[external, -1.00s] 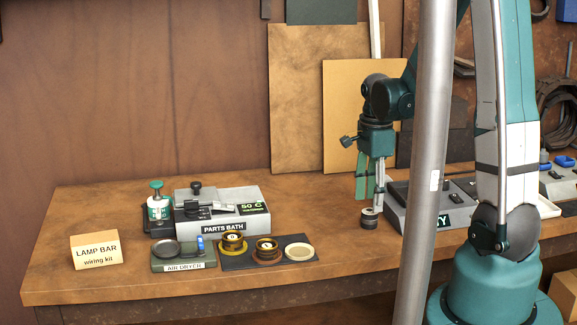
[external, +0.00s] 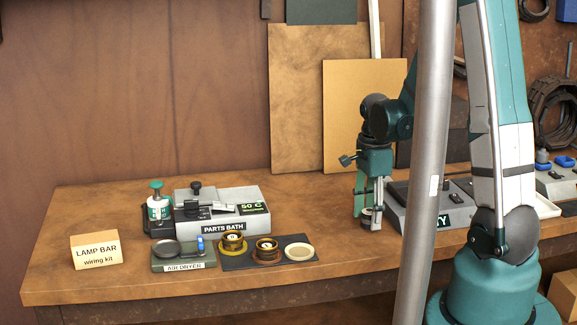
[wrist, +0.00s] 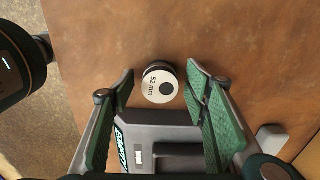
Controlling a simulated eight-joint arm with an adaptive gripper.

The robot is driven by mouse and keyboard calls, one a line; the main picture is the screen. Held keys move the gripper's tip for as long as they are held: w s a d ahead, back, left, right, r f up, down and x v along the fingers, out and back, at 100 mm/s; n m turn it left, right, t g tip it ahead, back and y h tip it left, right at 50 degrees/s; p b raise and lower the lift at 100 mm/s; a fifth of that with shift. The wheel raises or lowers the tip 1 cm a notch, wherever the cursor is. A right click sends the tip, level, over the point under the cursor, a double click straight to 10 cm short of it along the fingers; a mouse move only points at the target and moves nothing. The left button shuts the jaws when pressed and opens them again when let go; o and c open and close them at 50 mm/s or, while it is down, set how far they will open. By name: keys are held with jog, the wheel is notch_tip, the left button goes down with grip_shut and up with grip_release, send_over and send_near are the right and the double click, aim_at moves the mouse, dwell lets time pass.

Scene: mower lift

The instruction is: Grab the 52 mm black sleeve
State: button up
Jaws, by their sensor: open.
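The black sleeve (wrist: 160,84) stands on the bench with a pale top marked "52 mm" and a dark round centre. In the external view the sleeve (external: 371,217) shows low between the fingers, partly hidden by them. My gripper (wrist: 160,78) is open, with one green-padded finger on each side of the sleeve and a visible gap to each. In the external view my gripper (external: 368,205) points down, its fingertips near the bench top.
A grey block with a green label (external: 440,213) stands close to the right of my gripper. The parts bath (external: 222,208), air dryer (external: 183,257), dark mat with rings (external: 238,262) and lamp bar box (external: 96,250) lie left. The bench between is clear.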

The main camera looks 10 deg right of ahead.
aim_at(369, 210)
dwell(0.5)
jog(key=c, duration=1.3)
jog(key=shift+r, duration=0.2)
jog(key=shift+r+p, duration=0.75)
jog(key=shift+r, duration=4.1)
